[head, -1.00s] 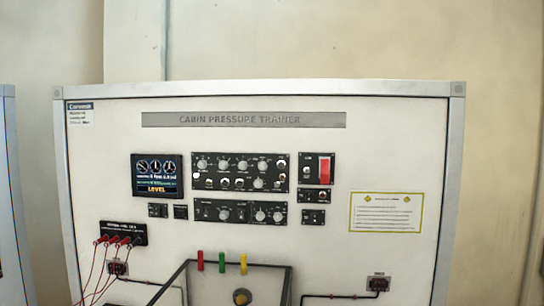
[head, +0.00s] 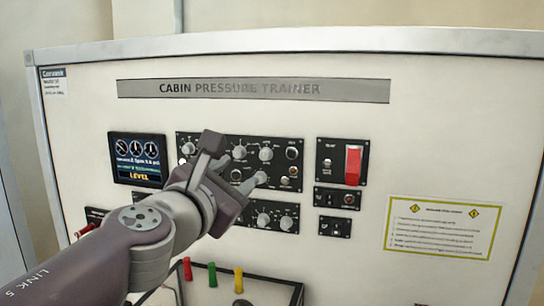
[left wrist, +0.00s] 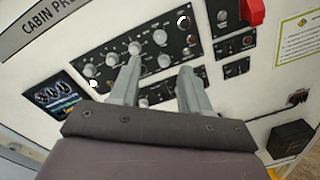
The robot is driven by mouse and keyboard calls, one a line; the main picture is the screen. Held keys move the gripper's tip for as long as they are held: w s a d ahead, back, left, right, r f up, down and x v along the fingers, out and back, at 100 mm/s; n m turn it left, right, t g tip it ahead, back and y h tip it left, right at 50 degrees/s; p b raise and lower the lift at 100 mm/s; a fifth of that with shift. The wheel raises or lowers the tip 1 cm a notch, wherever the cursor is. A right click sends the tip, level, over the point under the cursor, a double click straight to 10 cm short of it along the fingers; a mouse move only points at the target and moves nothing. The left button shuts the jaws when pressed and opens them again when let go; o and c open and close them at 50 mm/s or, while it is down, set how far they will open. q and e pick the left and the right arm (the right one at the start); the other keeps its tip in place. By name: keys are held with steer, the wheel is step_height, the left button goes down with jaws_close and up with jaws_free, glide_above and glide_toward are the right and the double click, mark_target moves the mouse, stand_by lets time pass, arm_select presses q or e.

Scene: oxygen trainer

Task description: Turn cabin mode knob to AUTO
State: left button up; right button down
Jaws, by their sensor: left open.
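The upper black knob panel (head: 276,142) and the lower knob panel (head: 275,208) are on the trainer's white face. Their labels are too small to read, so I cannot tell which knob is cabin mode. My left gripper (head: 238,162) is in front of the panels, hiding the upper panel's lower middle and the lower panel's left part. In the left wrist view, my left gripper (left wrist: 160,68) is open, with its two fingers apart and no knob held. Upper-panel knobs such as this grey knob (left wrist: 164,61) show near the fingertips; contact is unclear. My right gripper is not in view.
A display reading LEVEL (head: 137,160) is left of the panels. A red guarded switch (head: 353,165) and small switch panels are to the right. Red, green and yellow handles (head: 212,274) stand below. A yellow-edged notice (head: 443,226) is at lower right.

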mark_target(263, 157)
arm_select(q)
steer(key=x, duration=0.4)
steer(key=p+x, duration=0.1)
steer(key=x, duration=0.7)
steer(key=shift+d+f, duration=0.2)
steer(key=shift+f, duration=0.05)
steer(key=shift+w+a, duration=0.1)
steer(key=shift+w, duration=0.05)
steer(key=shift+a+r, duration=0.15)
steer(key=shift+r, duration=0.05)
steer(key=shift+f, duration=0.15)
steer(key=shift+w+d, duration=0.15)
steer(key=shift+d, duration=0.1)
steer(key=c, duration=0.4)
steer(key=shift+w+f, duration=0.1)
jaws_close()
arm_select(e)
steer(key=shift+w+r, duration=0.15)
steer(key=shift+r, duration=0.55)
